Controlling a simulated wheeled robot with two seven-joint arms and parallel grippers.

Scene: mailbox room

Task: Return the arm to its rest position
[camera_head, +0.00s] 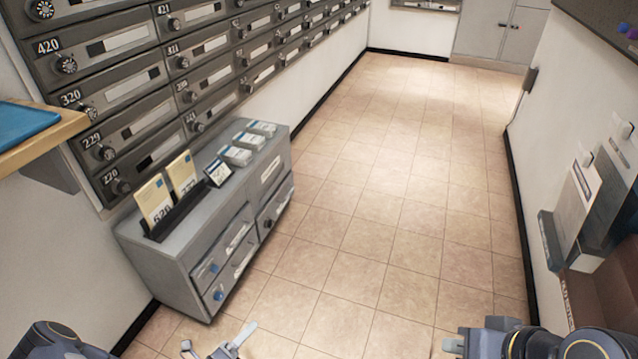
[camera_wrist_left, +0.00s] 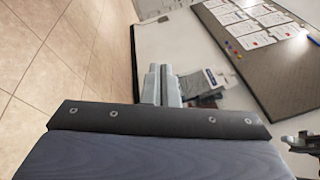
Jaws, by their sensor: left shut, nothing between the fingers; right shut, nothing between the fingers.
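My left gripper (camera_head: 228,348) is at the bottom edge of the head view, above the floor and in front of the grey cabinet. In the left wrist view its two pale fingers (camera_wrist_left: 161,85) lie side by side, shut and empty. My right gripper (camera_head: 453,345) is at the bottom right of the head view, partly cut off by the picture edge. It looks shut and holds nothing visible. Neither gripper touches anything that I can see.
A grey cabinet (camera_head: 190,262) with yellow envelopes (camera_head: 154,200) and card stacks stands under the mailboxes (camera_head: 120,85) at left. A wooden shelf (camera_head: 45,140) holds a blue tray (camera_head: 22,122). Wall holders (camera_head: 580,205) hang at right. The tiled floor (camera_head: 400,200) between is clear.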

